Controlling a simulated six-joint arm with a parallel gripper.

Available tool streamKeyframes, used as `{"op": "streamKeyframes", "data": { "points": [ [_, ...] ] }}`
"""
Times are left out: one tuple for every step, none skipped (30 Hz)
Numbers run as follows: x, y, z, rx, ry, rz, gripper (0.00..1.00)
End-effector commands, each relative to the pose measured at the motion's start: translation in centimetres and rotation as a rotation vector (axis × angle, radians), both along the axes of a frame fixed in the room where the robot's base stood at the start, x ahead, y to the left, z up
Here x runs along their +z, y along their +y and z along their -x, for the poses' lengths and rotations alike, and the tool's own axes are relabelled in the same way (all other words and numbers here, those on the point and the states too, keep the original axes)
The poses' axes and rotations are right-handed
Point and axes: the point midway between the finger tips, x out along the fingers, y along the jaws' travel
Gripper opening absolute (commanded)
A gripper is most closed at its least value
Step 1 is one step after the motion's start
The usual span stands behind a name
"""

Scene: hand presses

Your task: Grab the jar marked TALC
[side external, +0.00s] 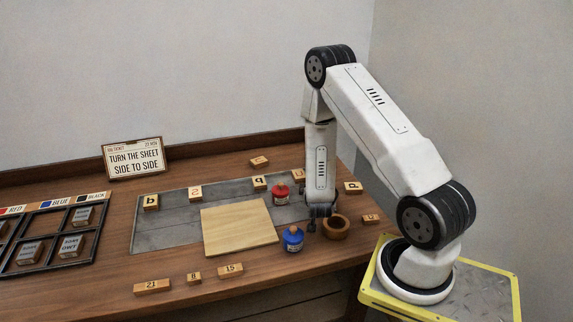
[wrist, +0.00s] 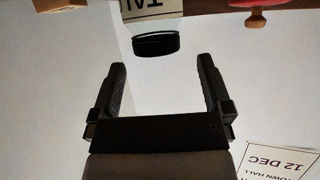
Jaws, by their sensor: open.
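The TALC jar (wrist: 152,22) shows at the top of the wrist view, with a black lid (wrist: 156,45) and a label of which "TAL" is readable, upside down. The jar is cut off by the frame's top edge. I cannot make it out in the side view, where my arm may hide it. My gripper (wrist: 161,64) is open and empty, its two fingers apart. The lid appears just past the fingertips, roughly centred between them, with no contact visible. In the side view my gripper (side external: 319,221) is low over the table's right part, beside a round wooden bowl (side external: 336,228).
A blue pot (side external: 292,239) and a red pot (side external: 281,193) stand left of my gripper. A tan board (side external: 240,227) lies on a grey slab (side external: 160,232). Several marked wooden blocks (side external: 151,287) lie around. A sign (side external: 134,158) and a compartment rack (side external: 45,268) are at left.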

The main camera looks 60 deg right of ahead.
Motion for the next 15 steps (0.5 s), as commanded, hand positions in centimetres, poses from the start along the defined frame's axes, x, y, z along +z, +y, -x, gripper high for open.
{"op": "streamKeyframes", "data": {
  "points": [
    [-0.1,-0.2,0.0,-0.001,0.001,-0.001,1.0],
    [-0.1,-0.3,-0.1,-0.001,0.001,-0.001,1.0],
    [-0.1,-0.3,-0.1,-0.001,0.001,-0.001,1.0],
    [-0.1,-0.3,-0.1,0.0,0.0,-0.001,1.0],
    [-0.1,-0.3,-0.1,0.0,0.0,-0.001,1.0],
    [-0.1,-0.3,-0.1,0.0,0.0,0.0,1.0],
    [-0.2,-0.3,-0.1,0.0,0.0,0.0,1.0],
    [-0.2,-0.4,-0.2,0.0,0.0,0.0,1.0],
    [-0.3,-0.6,-0.2,0.0,0.0,0.0,1.0],
    [-0.3,-0.7,-0.2,0.0,-0.001,0.0,1.0],
    [-0.4,-0.9,-0.3,0.0,-0.001,0.0,1.0],
    [-0.5,-1.2,-0.4,0.0,-0.001,0.0,1.0],
    [-0.6,-1.4,-0.5,-0.001,-0.001,0.001,1.0],
    [-0.8,-1.7,-0.5,-0.002,-0.001,0.001,1.0],
    [-1.0,-2.1,-0.6,-0.002,0.0,0.0,1.0]
  ]
}}
